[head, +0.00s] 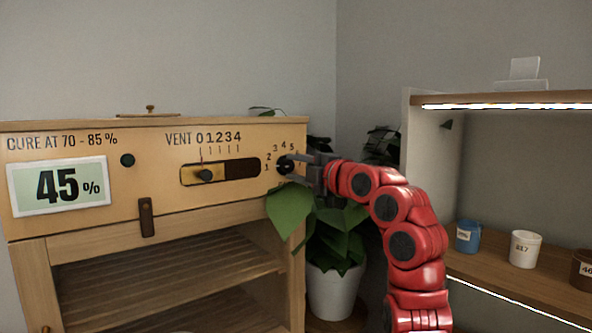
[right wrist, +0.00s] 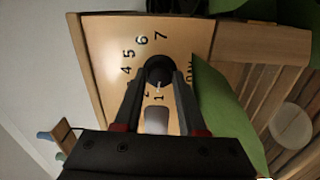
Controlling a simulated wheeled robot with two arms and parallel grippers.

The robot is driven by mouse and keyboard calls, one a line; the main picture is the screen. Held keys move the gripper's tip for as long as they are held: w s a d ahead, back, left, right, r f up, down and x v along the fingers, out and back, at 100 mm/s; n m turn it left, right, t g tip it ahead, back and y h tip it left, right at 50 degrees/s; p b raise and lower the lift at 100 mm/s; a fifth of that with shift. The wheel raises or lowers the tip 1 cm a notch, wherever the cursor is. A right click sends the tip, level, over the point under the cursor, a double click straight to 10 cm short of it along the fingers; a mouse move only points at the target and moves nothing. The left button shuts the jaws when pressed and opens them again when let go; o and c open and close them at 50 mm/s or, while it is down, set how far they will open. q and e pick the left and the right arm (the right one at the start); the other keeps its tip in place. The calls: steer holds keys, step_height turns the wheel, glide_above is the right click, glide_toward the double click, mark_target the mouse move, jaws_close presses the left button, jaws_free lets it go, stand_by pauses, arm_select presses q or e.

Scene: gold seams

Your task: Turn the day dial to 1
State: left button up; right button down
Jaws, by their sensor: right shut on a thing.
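The day dial is a round black knob (head: 286,166) at the right end of the wooden cabinet's front panel, with numbers in an arc around it. In the right wrist view the dial (right wrist: 158,69) sits between my fingertips, with the 1 and 2 below it and the 5, 6 and 7 further round. A small pale mark shows at its lower edge, toward the 1 and 2; exactly which it points at I cannot tell. My right gripper (head: 303,161) is shut on the dial, its fingers (right wrist: 158,82) on either side. My left gripper is out of view.
The vent slider (head: 205,175) and a display reading 45% (head: 60,186) are on the same panel. A potted plant (head: 333,286) stands beside the cabinet, its leaves close below my right gripper. Shelves with a blue cup (head: 468,237) and white cup (head: 525,250) are at right.

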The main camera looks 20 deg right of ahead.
steer(key=shift+n, duration=0.4)
steer(key=shift+c, duration=2.4)
jaws_free()
steer(key=b+v, duration=0.2)
steer(key=v, duration=1.5)
steer(key=shift+s, duration=0.15)
steer(key=shift+d, duration=0.1)
